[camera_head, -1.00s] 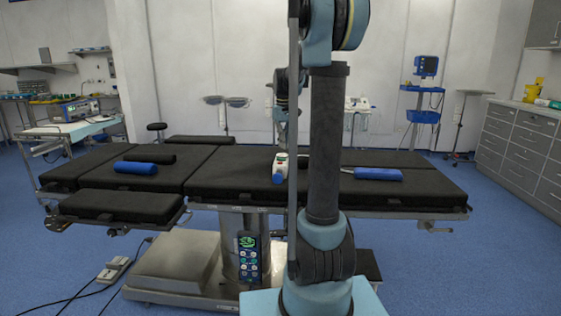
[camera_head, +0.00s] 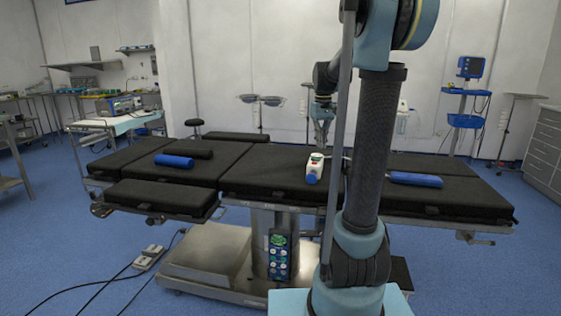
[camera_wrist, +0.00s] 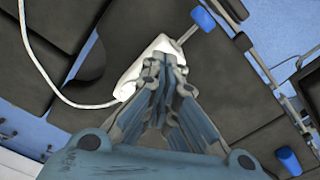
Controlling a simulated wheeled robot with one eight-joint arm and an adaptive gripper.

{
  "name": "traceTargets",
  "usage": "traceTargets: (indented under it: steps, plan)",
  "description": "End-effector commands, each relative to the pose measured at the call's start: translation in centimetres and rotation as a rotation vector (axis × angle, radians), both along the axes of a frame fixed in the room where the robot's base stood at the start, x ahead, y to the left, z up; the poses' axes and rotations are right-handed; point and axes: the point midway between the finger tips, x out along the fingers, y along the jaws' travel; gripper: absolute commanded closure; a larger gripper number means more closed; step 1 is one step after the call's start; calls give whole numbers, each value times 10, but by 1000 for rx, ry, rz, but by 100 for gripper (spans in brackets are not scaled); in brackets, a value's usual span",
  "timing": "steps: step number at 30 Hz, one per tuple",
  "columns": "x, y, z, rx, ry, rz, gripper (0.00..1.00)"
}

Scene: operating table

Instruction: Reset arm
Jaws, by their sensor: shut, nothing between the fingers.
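My arm rises in the right half of the head view, and my gripper (camera_head: 321,140) hangs pointing down beyond its dark column, above the operating table (camera_head: 265,182). In the wrist view my gripper (camera_wrist: 163,60) has its fingertips together, with nothing held. A white device (camera_head: 314,168) with a blue end lies on the black table pad below my gripper. In the wrist view a white device (camera_wrist: 146,60) with a cable shows just beyond the fingertips, partly hidden by them. I cannot tell the exact height of the gap.
Blue rolls (camera_head: 174,160) and (camera_head: 416,180) lie on the pads. A handset (camera_head: 279,254) hangs at the table's front. Foot pedals (camera_head: 149,257) and cables lie on the floor at left. A blue cart (camera_head: 467,105) and grey drawers (camera_head: 545,148) stand at the right. Floor at front left is mostly clear.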

Motion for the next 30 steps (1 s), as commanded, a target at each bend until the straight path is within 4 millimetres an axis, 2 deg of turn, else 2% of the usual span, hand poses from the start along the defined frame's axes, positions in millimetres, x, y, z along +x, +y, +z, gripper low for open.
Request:
traceTargets:
  steps: [1,3,14,23,30]
  plan:
    - [-17,1,-2,0,-6,-8,100]
    - [-38,2,-5,0,-16,-19,100]
    - [-138,6,-35,3,-66,-79,100]
    - [-215,8,-79,8,-106,-130,100]
    - [-269,10,-125,14,-138,-169,100]
